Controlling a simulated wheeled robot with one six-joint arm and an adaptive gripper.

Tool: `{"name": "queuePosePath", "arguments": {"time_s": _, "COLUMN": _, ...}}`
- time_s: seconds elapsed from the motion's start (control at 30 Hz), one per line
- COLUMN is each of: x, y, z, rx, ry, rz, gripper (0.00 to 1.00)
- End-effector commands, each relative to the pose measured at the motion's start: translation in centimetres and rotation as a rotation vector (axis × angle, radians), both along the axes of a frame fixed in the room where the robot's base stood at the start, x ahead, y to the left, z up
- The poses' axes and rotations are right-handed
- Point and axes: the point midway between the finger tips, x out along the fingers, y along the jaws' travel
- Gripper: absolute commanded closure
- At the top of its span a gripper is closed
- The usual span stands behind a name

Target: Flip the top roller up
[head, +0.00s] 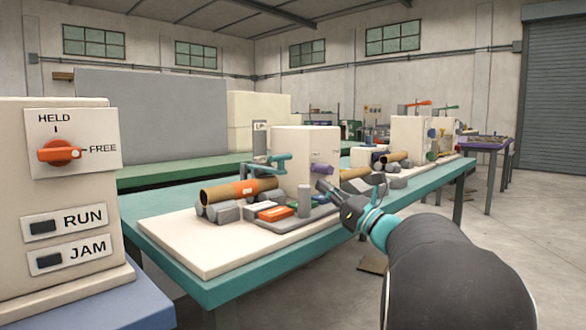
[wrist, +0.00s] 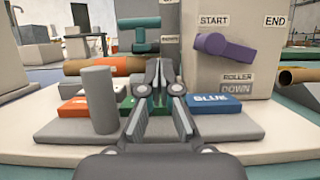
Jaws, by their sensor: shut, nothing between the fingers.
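The teal top roller (head: 262,161) sits on a pivoted arm beside a grey post with an "UP" sign (head: 260,126). It lies low, just above a brown tube (head: 222,193) with an orange band. In the wrist view, the teal roller (wrist: 146,47) stands behind my gripper's tips, left of centre. The brown tube (wrist: 120,66) is partly hidden behind a grey peg. My gripper (head: 322,186) is right of the roller, in front of the cream housing. In the wrist view, my gripper (wrist: 159,75) is shut and empty, its tips apart from the roller.
A purple lever (wrist: 226,47) is on the cream housing (head: 300,160), near "START", "END" and "ROLLER DOWN" labels. An upright grey peg (wrist: 99,98) stands left of my fingers. Orange, green and blue (wrist: 212,100) blocks lie low in front. A control box (head: 50,230) stands at left.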

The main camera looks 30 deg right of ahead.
Motion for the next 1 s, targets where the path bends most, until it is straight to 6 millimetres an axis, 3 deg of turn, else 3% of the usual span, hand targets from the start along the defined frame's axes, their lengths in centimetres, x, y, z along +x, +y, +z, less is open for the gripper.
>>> {"name": "queuePosePath", "arguments": {"time_s": 0.33, "x": 0.9, "y": 0.5, "z": 0.3, "rx": -0.002, "ry": 0.000, "rz": 0.005, "gripper": 1.00}}
{"name": "queuePosePath", "arguments": {"time_s": 0.8, "x": 7.2, "y": 2.7, "z": 3.2, "rx": -0.003, "ry": 0.001, "rz": 0.002, "gripper": 1.00}}
{"name": "queuePosePath", "arguments": {"time_s": 1.0, "x": 8.5, "y": 3.2, "z": 3.7, "rx": -0.003, "ry": 0.001, "rz": 0.000, "gripper": 1.00}}
